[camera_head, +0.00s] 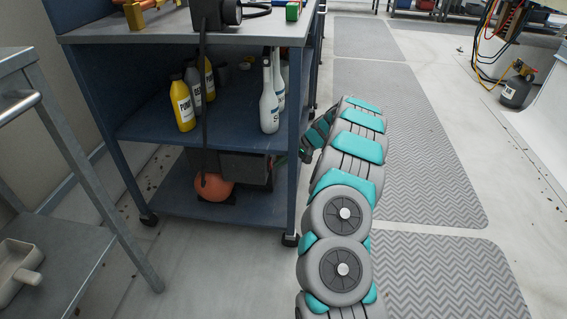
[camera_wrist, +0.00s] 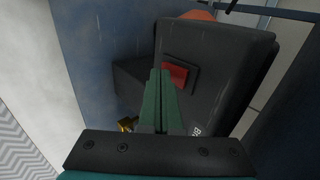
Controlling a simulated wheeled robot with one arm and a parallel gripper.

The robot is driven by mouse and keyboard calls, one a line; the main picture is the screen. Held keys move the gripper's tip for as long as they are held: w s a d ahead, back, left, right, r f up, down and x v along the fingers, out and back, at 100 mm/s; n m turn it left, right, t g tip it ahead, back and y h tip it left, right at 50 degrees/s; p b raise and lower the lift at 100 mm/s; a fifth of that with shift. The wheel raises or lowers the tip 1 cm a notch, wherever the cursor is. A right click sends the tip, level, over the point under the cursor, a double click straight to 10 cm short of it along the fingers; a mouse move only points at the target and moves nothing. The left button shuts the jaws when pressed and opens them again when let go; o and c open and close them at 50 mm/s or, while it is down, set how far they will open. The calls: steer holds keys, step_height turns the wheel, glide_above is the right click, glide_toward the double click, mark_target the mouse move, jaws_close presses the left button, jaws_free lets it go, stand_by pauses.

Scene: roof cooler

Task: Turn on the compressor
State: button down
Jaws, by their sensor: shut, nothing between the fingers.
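The compressor is a dark boxy unit (camera_head: 242,168) with an orange round part (camera_head: 213,187), on the bottom shelf of a blue cart. In the wrist view its dark body (camera_wrist: 222,65) fills the upper right, with partly hidden pale lettering. A red rocker-like switch (camera_wrist: 178,74) sits in a dark frame on it. My gripper (camera_wrist: 160,76) is shut and empty, its green fingers together. The fingertips appear just left of the red switch and overlap its frame in the picture; I cannot tell whether they touch.
The blue cart's leg (camera_head: 294,160) stands close to my arm. Bottles, including a yellow one (camera_head: 183,105) and a white one (camera_head: 269,98), stand on the middle shelf. A metal table (camera_head: 60,235) is at left. Grey mats (camera_head: 430,150) cover open floor at right.

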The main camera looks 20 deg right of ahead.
steer(key=shift+w+a+f+b, duration=0.1)
steer(key=shift+f+b, duration=0.05)
steer(key=shift+b, duration=0.45)
steer(key=shift+r, duration=0.25)
steer(key=shift+r+p, duration=0.3)
steer(key=shift+r, duration=0.4)
